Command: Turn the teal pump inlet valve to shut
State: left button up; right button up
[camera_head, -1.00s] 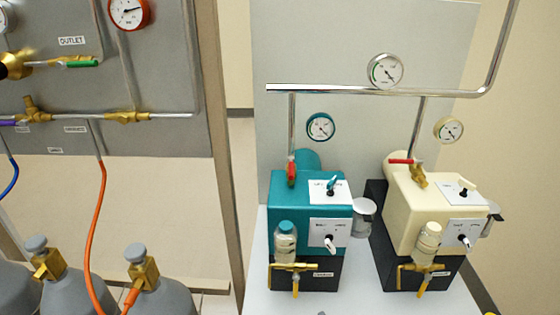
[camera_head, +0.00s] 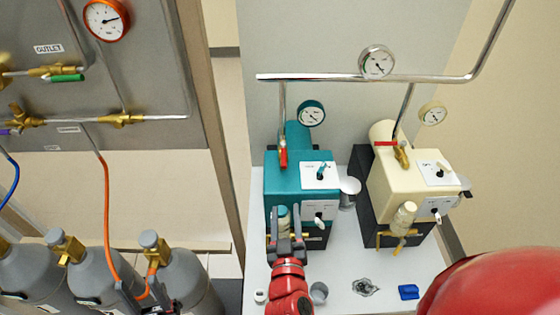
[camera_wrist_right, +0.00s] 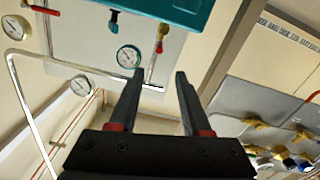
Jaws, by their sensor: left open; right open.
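The teal pump (camera_head: 285,178) stands on the white bench and shows at the top of the right wrist view (camera_wrist_right: 178,12). Its inlet valve has a red handle (camera_head: 283,157) on the vertical pipe behind the pump, lying along that pipe. In the right wrist view, the red handle (camera_wrist_right: 153,62) also runs along the pipe, beyond my fingertips. My right gripper (camera_head: 287,218) is open and empty, its fingers overlapping the front of the teal pump in the head view. My left gripper (camera_head: 146,291) is partly visible, low by the gas cylinders, and open.
The cream pump (camera_head: 395,180) stands to the right; its red valve handle (camera_head: 387,143) lies across its pipe. A horizontal steel pipe (camera_head: 320,78) runs above both pumps. Gas cylinders (camera_head: 88,275) and an orange hose (camera_head: 107,220) are at left. A blue object (camera_head: 408,292) lies on the bench.

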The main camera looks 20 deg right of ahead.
jog(key=b+x, duration=0.2)
jog(key=x, duration=0.1)
jog(key=b, duration=0.2)
send_near(284, 168)
jog(key=shift+w+d+f, duration=0.15)
jog(key=shift+w+d, duration=0.05)
jog(key=shift+w, duration=0.35)
jog(key=shift+w+d+f, duration=0.2)
jog(key=shift+w+d, duration=0.05)
jog(key=shift+w, duration=0.3)
jog(key=p+x, duration=0.1)
jog(key=x, duration=0.4)
jog(key=p+x, duration=0.1)
jog(key=x, duration=0.2)
jog(key=shift+w+r+p, duration=0.25)
jog(key=shift+r+p, duration=0.05)
jog(key=shift+p, duration=0.05)
jog(key=shift+w+d+f, duration=0.1)
jog(key=shift+w, duration=0.25)
grip_shut()
